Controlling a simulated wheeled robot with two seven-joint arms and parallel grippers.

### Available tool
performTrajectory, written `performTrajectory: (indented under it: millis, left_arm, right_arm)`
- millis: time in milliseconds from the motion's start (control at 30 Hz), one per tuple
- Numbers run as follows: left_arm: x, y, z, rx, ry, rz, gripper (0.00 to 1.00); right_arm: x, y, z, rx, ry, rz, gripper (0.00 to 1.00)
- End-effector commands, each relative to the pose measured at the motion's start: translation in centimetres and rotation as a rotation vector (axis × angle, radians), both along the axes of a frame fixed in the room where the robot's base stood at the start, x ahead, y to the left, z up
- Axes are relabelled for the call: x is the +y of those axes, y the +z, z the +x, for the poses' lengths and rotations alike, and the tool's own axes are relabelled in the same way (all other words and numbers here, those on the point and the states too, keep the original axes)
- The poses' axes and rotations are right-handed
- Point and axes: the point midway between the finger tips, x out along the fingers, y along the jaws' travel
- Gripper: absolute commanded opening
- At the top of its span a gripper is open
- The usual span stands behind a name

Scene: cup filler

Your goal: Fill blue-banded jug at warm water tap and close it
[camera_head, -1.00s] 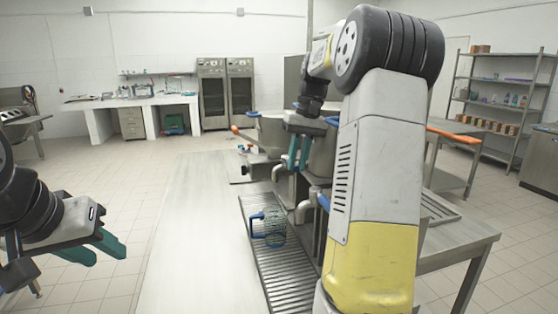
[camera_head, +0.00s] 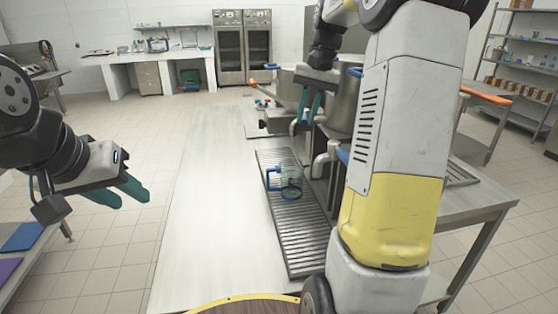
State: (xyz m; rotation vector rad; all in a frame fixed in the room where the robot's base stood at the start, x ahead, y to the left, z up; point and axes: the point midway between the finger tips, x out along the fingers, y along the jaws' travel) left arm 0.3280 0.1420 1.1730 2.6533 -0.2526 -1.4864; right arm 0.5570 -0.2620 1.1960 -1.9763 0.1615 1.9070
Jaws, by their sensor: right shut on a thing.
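The jug (camera_head: 291,183) is clear, with blue bands and a blue handle (camera_head: 271,178) on its left side. It stands upright on the slatted metal drain grate (camera_head: 305,232), and no gripper touches it. A metal tap spout (camera_head: 322,158) is just right of it, with a blue lever (camera_head: 343,156) partly behind my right arm. My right gripper (camera_head: 309,107) is beyond the jug among the taps, with its teal fingers pointing down. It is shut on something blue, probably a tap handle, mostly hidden. My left gripper (camera_head: 132,200) is open and empty, left of the counter. Any water flow cannot be made out.
The long pale counter (camera_head: 205,210) left of the grate is bare. Large metal vessels (camera_head: 340,98) stand behind the taps. Blue and purple sheets (camera_head: 22,237) lie on a table at lower left.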

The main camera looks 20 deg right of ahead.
Motion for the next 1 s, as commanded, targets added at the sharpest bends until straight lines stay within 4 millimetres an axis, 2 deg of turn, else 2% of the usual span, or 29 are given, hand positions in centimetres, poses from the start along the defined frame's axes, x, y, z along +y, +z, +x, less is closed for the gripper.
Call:
performTrajectory:
  millis: [267, 700, 1000]
  left_arm:
    - [0.0, 0.0, 0.0, 0.000, 0.000, 0.000, 0.36]
    - [0.0, 0.0, 0.0, 0.000, 0.000, 0.000, 0.36]
    - [0.0, 0.0, 0.0, 0.000, 0.000, 0.000, 0.36]
  right_arm:
    - [0.2, 0.1, 0.1, -0.003, -0.021, -0.001, 0.00]
    - [2.3, 0.1, 1.2, -0.005, -0.279, 0.000, 0.00]
    - [2.4, 0.1, 1.2, -0.004, -0.299, 0.001, 0.00]
